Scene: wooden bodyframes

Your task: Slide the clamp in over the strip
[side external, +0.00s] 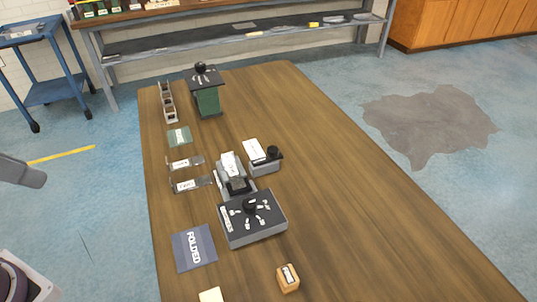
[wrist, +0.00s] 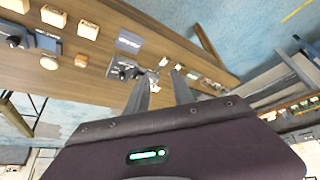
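My gripper (wrist: 160,86) shows in the wrist view with its two grey fingers apart and nothing between them. It is well away from the table's objects. I cannot tell for sure which part is the clamp or the strip. A grey fixture (side external: 221,184) with a white label and a black block (side external: 238,186) stands mid-table. Behind it to the right is a grey block (side external: 264,169) with a white top and black knob. In front is a grey box (side external: 264,228) with a black top, knob and small white pieces.
A blue mat marked FOLDED (side external: 195,248) lies left of the box. A wooden block (side external: 288,278) stands near the front. A green stand (side external: 208,102) and small labelled parts (side external: 185,163) line the left side. The table's right side (side external: 360,200) is clear.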

